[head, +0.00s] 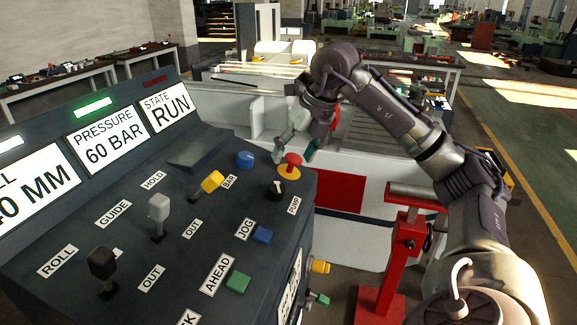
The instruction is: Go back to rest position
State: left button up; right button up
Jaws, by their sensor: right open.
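My right arm comes in from the lower right and arches over toward the control panel (130,215). My right gripper (298,150) points down near the panel's right edge, by the red mushroom button (292,160) on its yellow base. It is open, and I see nothing between its fingers. Whether a finger touches the button cannot be told. My left gripper is out of view. The panel displays read "PRESSURE 60 BAR" (107,140) and "STATE RUN" (167,107); the left display is cut off at the edge.
The panel carries a black lever (103,264), a grey lever (158,210), a yellow switch (212,182), a blue knob (245,159) and a black knob (276,188). A red stand (395,262) is close to my right arm. The white machine (345,235) lies behind. Open floor (535,140) is at right.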

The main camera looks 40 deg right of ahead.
jog(key=shift+s+r, duration=0.1)
jog(key=shift+r, duration=0.1)
dwell(0.5)
